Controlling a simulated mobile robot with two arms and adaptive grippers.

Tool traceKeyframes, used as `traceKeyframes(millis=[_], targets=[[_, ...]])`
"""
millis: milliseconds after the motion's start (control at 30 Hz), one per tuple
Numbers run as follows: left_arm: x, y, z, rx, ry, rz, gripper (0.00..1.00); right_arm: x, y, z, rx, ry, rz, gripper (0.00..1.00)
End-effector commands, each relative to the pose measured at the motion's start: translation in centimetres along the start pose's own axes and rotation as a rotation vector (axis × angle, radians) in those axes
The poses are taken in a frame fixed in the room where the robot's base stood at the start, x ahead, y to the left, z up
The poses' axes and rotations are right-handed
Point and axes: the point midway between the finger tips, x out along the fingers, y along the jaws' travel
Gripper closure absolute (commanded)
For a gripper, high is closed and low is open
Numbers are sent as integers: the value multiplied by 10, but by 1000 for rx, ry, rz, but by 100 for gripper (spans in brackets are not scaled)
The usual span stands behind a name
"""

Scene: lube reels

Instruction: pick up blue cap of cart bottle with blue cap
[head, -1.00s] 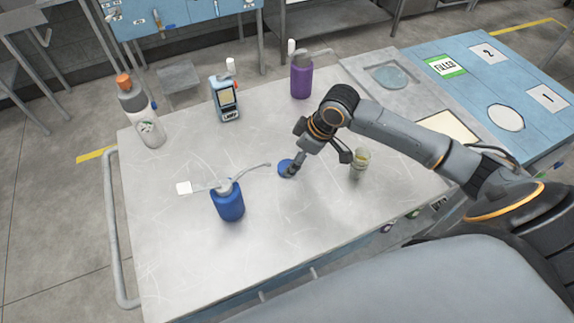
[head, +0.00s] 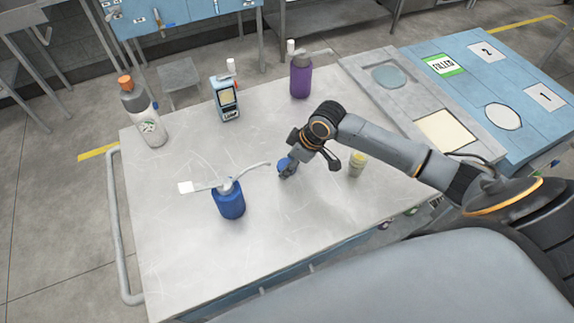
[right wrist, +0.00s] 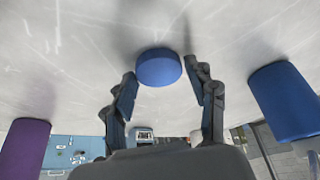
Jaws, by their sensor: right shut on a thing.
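The blue cap (head: 284,163) is a short round disc near the middle of the metal cart top. In the right wrist view the cap (right wrist: 158,67) sits between my fingertips, at their far ends. My right gripper (head: 288,170) reaches down to it from the right and is shut on it. In the right wrist view the gripper (right wrist: 163,82) has one finger on each side of the cap. I cannot tell whether the cap is clear of the cart top. My left gripper is not in view.
A blue pump bottle (head: 230,203) stands left of the cap, its spout pointing toward it.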

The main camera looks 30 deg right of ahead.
Motion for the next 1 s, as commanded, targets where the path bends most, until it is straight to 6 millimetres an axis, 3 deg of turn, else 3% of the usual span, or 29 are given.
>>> traceKeyframes(millis=[467, 600, 867, 1000], targets=[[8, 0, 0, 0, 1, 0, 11, -10, 1, -4, -2, 1, 2, 56], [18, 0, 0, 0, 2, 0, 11, -32, -1, -10, -4, 0, 2, 56], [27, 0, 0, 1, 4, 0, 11, -95, -32, 2, -5, 0, 3, 56], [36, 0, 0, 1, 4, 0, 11, -117, -54, 21, -5, -6, 2, 56]])
